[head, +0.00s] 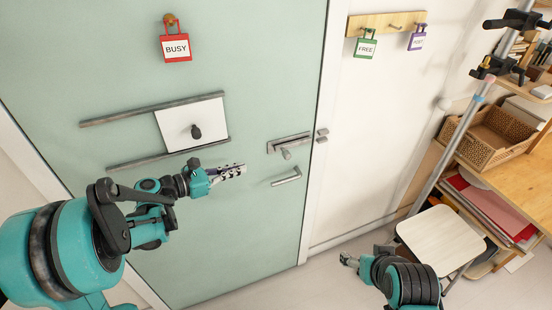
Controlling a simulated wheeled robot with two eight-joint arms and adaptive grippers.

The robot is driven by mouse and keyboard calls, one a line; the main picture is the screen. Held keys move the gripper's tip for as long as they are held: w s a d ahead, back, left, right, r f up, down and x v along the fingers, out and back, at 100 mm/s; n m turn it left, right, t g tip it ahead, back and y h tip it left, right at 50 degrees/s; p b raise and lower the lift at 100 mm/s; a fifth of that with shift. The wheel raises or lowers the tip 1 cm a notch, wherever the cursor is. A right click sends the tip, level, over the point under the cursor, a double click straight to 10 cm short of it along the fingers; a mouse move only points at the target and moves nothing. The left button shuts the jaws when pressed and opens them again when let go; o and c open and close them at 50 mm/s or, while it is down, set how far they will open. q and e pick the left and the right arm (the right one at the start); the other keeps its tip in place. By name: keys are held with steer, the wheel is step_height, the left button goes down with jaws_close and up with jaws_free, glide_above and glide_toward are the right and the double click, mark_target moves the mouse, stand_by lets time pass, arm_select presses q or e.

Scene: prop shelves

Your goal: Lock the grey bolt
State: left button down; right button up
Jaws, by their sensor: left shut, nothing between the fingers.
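The grey bolt (288,143) is mounted near the right edge of the pale green door (110,60). Its knob (286,154) hangs low, and a small grey keeper (321,135) sits on the frame beside it. I cannot tell whether the rod enters the keeper. A grey lever handle (286,177) is just below. My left gripper (236,170) is shut and empty, in front of the door, left of the bolt and apart from it in the picture. My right gripper (348,260) is low, over the floor; its fingers are too small to judge.
A white sliding panel (178,116) with a dark knob sits between two rails on the door. A red BUSY tag (176,46) hangs above. Green FREE (366,44) and purple (417,40) tags hang from a wooden rack. A stool (440,238) and shelves with a basket (490,140) stand right.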

mark_target(284, 156)
arm_select(q)
steer(key=shift+d, duration=0.1)
steer(key=b+x, duration=0.3)
steer(key=x, duration=1.1)
steer(key=d, duration=0.1)
steer(key=w+d, duration=0.1)
steer(key=d, duration=0.1)
steer(key=w+d, duration=0.1)
steer(key=shift+w+d, duration=0.25)
steer(key=shift+d, duration=0.15)
